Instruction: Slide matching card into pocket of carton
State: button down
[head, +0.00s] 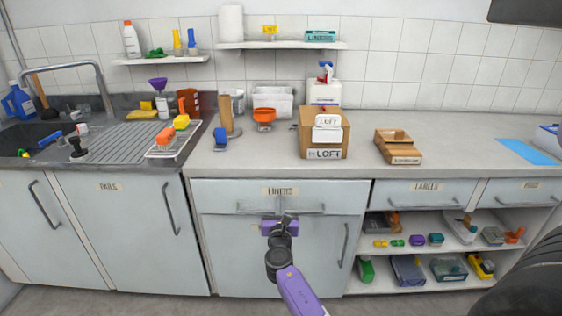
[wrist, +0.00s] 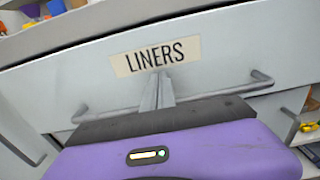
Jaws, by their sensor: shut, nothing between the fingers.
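A brown cardboard carton (head: 308,134) stands on the counter right of centre in the head view. A white piece marked LOFT (head: 328,121) shows at its upper front; I cannot tell whether it is a loose card or part of the carton. A LOFT label (head: 324,154) is on its lower front. A low wooden box (head: 398,136) with a small front label sits to the right; its contents are unclear. My gripper (head: 287,216) is shut and empty, below the carton, in front of the LINERS drawer. The wrist view shows its fingers (wrist: 157,90) together near the drawer front.
The LINERS drawer (head: 233,188) has a bar handle (wrist: 226,94) close to my fingers. An orange funnel (head: 264,116) and wooden post (head: 226,113) stand left.

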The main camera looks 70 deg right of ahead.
jog(key=p+v, duration=0.2)
jog(key=v, duration=0.5)
jog(key=shift+s+a, duration=0.15)
jog(key=shift+a, duration=0.2)
dwell(0.7)
